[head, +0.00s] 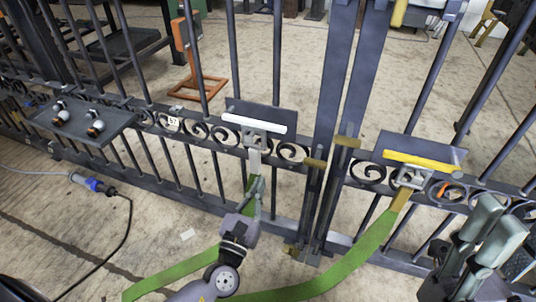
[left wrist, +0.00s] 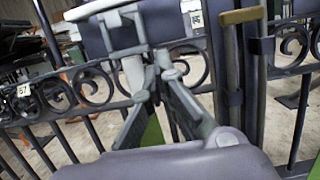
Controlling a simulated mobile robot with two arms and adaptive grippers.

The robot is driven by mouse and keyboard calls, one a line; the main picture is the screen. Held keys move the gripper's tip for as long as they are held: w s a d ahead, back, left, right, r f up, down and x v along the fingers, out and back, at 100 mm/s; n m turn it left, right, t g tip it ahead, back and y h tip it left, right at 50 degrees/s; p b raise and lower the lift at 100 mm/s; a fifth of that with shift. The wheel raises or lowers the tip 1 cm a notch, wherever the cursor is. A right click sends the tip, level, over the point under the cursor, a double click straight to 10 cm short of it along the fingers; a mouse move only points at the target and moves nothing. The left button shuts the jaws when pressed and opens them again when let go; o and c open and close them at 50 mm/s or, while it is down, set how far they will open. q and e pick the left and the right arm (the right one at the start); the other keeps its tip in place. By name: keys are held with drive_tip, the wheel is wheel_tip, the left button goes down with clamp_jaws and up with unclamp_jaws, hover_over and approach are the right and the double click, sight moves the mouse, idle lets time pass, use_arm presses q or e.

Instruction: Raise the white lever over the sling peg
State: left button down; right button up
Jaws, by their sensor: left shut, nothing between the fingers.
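The white lever (head: 254,123) is a bar lying nearly level, tilted slightly down to the right, in front of a dark plate on the gate. It also shows at the top of the left wrist view (left wrist: 92,9). Below it is a grey bracket (head: 253,138), with a pale strap end hanging under it. My left gripper (head: 256,182) is shut and empty, pointing up just below the bracket; contact is unclear. It shows in the left wrist view (left wrist: 156,78). My right gripper (head: 490,222) is at the lower right; its fingers' gap is unclear.
A yellow lever (head: 424,161) with another bracket is on the right gate leaf. Dark gate bars and scrolls surround the work area. A shelf (head: 82,122) with two knobs is at left. A cable with a blue plug (head: 92,184) lies on the floor.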

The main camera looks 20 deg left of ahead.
sight(253, 123)
use_arm(q)
drive_tip(key=w+r+p, duration=0.1)
drive_tip(key=w+r, duration=0.5)
drive_tip(key=w, duration=0.3)
drive_tip(key=shift+w+d+r+p, duration=0.15)
drive_tip(key=shift+w+r+p, duration=0.05)
drive_tip(key=shift+w+p, duration=0.1)
drive_tip(key=shift+r, duration=0.1)
